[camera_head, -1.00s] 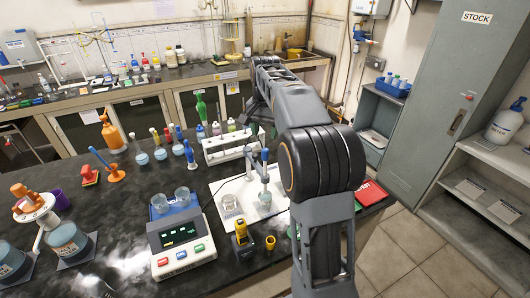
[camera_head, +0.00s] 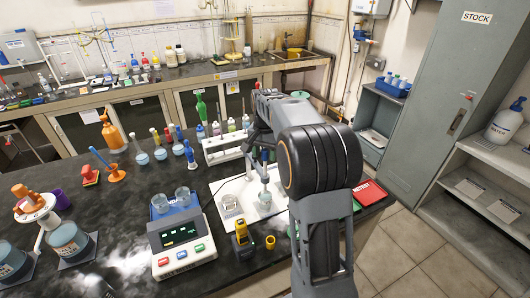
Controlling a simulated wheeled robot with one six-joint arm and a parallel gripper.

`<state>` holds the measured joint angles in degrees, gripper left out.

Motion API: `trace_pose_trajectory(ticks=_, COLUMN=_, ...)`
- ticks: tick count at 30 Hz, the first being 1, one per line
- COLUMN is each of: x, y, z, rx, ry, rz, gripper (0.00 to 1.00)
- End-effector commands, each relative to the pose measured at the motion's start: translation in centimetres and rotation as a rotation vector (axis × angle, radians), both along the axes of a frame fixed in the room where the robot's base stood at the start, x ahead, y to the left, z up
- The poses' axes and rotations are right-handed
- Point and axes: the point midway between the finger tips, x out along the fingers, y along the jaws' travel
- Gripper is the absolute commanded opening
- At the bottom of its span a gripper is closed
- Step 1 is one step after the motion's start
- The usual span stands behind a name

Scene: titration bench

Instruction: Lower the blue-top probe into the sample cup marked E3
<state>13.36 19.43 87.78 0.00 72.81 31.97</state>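A slim probe with a blue top (camera_head: 265,155) stands upright over the white mat right of centre, beside a white stand arm. A clear cup with pale liquid (camera_head: 265,199) is below it. I cannot tell whether the probe's tip is inside this cup. Another clear glass cup (camera_head: 230,204) stands to its left on the mat. No E3 mark is readable on either cup. My gripper (camera_head: 262,142) is small and dark near the probe's top, largely hidden by my own arm. Its fingers cannot be made out.
A white rack (camera_head: 222,154) with bottles behind it stands beyond the mat (camera_head: 222,186). A yellow meter (camera_head: 241,237) and a small yellow cup (camera_head: 270,242) stand in front. A red book (camera_head: 369,193) lies at the right edge.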

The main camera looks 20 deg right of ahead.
Motion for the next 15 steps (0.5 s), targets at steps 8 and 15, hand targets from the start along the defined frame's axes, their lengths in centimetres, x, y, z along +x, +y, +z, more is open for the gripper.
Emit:
trace_pose_trajectory(ticks=8, x=0.01, y=-0.01, z=0.03, rx=0.000, ry=0.000, rz=0.000, gripper=0.23)
trace_pose_trajectory(ticks=15, x=0.01, y=0.00, z=0.05, rx=-0.001, ry=-0.001, rz=0.000, gripper=0.00)
